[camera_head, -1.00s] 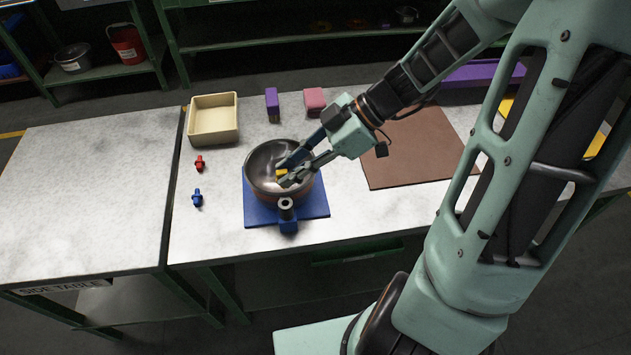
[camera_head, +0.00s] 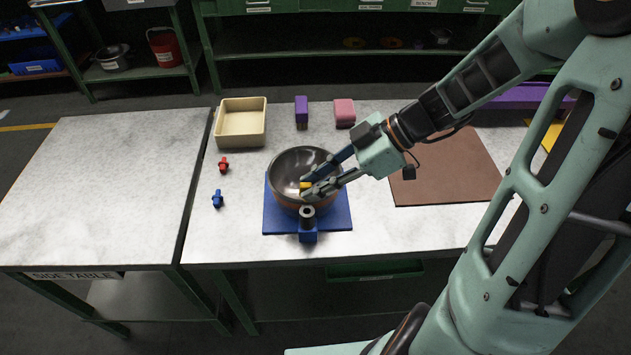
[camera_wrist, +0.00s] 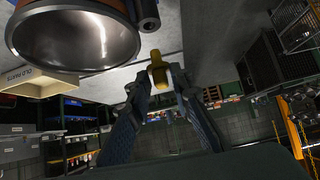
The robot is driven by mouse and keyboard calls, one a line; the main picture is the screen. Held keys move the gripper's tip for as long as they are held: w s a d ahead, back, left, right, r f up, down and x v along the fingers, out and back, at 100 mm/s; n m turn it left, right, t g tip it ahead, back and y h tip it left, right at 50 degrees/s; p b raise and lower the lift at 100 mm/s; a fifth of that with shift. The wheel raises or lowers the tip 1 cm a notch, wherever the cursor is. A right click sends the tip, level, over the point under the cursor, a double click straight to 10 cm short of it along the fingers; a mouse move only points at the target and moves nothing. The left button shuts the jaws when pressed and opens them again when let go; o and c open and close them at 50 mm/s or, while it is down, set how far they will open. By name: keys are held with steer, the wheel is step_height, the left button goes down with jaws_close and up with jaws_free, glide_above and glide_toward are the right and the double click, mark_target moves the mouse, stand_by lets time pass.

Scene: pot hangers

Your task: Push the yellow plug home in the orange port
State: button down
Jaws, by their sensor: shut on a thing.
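The yellow plug (camera_head: 305,186) is between the fingertips of my gripper (camera_head: 311,186), which is shut on it. In the head view they overlap the near part of the dark bowl (camera_head: 287,165); how high they are above it is hard to tell. In the wrist view the yellow plug (camera_wrist: 157,69) stands out past the fingertips of my gripper (camera_wrist: 158,88), with the bowl (camera_wrist: 70,38) to its upper left. The bowl's outside is orange-brown. I cannot make out an orange port in either view.
The bowl sits on a blue base (camera_head: 341,217) with a dark upright tube (camera_head: 307,214) at its front. Red (camera_head: 223,164) and blue (camera_head: 217,198) small pieces lie left. A cream tray (camera_head: 241,143), purple block (camera_head: 301,112) and pink block (camera_head: 344,113) stand behind. A brown mat (camera_head: 450,170) lies right.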

steer(key=shift+f+b, duration=1.05)
steer(key=shift+f, duration=0.4)
steer(key=shift+b, duration=0.8)
stand_by(0.7)
steer(key=shift+f+b, duration=1.45)
steer(key=shift+b, duration=0.2)
steer(key=c, duration=1.7)
jaws_free()
steer(key=shift+o, duration=0.2)
steer(key=shift+d+r, duration=0.1)
steer(key=v, duration=1.2)
